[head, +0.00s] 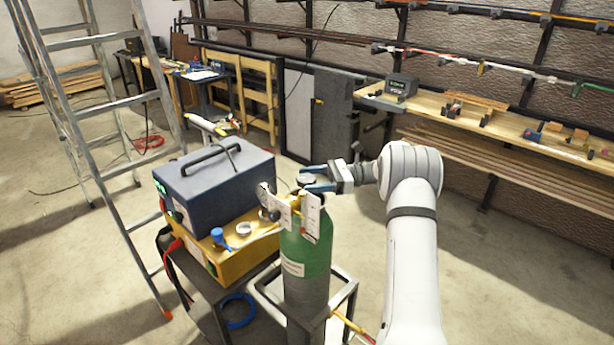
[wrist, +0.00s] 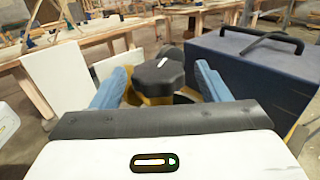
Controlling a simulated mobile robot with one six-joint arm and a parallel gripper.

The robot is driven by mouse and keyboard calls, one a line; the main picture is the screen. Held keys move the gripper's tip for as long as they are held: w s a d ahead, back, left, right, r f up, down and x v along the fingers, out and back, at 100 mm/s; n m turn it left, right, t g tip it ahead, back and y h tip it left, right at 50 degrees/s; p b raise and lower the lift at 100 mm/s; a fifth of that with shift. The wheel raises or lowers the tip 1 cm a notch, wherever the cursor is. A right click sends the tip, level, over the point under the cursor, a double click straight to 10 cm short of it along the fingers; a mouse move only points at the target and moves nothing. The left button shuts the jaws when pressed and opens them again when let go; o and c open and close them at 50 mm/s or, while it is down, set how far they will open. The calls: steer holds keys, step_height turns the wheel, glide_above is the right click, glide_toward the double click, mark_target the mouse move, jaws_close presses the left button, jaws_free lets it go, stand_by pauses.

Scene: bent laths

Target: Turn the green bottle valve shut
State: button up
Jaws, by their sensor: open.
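The green bottle (head: 305,255) stands upright in a dark metal frame in the head view. Its valve is a dark knob (wrist: 158,75) with a white mark on top, seen in the wrist view between the fingers; a yellowish part shows below it. In the head view the knob (head: 306,180) is small at the top of the bottle, above white plates. My gripper (head: 308,179) reaches in from the right with blue fingers on either side of the knob. In the wrist view my gripper (wrist: 160,85) is open, with visible gaps between fingers and knob.
A dark blue box with a handle (head: 215,178) sits on a yellow box (head: 232,257) close left of the bottle. A stepladder (head: 110,110) stands at the left. A workbench (head: 490,125) runs along the back right. Open floor (head: 520,270) lies right of my arm.

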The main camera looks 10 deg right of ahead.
steer(key=shift+a, duration=0.85)
steer(key=shift+c, duration=0.4)
steer(key=c, duration=0.9)
steer(key=shift+o, duration=0.2)
